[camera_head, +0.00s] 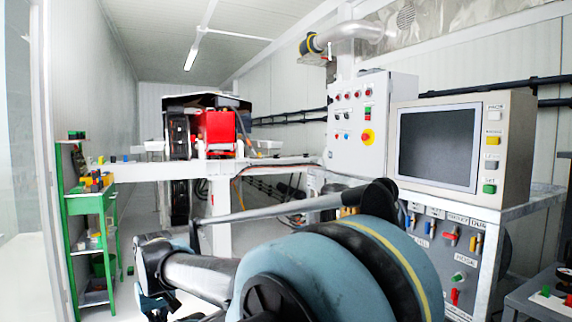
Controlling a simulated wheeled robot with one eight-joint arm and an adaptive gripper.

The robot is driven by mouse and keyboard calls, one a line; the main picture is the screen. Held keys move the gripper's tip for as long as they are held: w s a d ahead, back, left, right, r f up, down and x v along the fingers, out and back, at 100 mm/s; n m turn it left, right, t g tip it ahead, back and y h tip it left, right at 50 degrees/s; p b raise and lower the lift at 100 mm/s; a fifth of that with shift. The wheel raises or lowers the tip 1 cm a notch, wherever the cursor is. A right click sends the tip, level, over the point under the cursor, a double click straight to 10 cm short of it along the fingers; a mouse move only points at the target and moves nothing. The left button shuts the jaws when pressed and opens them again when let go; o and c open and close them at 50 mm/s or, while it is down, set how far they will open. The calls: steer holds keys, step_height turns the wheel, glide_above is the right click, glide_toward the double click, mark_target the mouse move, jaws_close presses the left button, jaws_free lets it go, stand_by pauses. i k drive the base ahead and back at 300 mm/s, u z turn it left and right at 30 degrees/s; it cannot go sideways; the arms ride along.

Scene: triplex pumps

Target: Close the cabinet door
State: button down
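A white cabinet (358,160) with red, green and blue buttons and a yellow-ringed red knob on its front stands right of centre. Its front door panel faces left toward the aisle. I cannot tell from this view whether that door is ajar or flush. My arm, with teal and black joints, fills the lower middle, in front of the cabinet's lower area. The arm reaches left to a dark joint at the lower left. My gripper's fingers do not show.
A console with a grey screen (438,148) stands right of the cabinet, above a panel of coloured switches (450,255). A green shelf rack (92,204) with small items stands at left. A red machine (215,130) is at the back. Some floor shows between rack and machine.

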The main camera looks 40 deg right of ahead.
mark_target(352, 155)
steer(key=u, duration=0.9)
steer(key=k, duration=0.65)
steer(key=z, duration=1.55)
steer(key=i, duration=1)
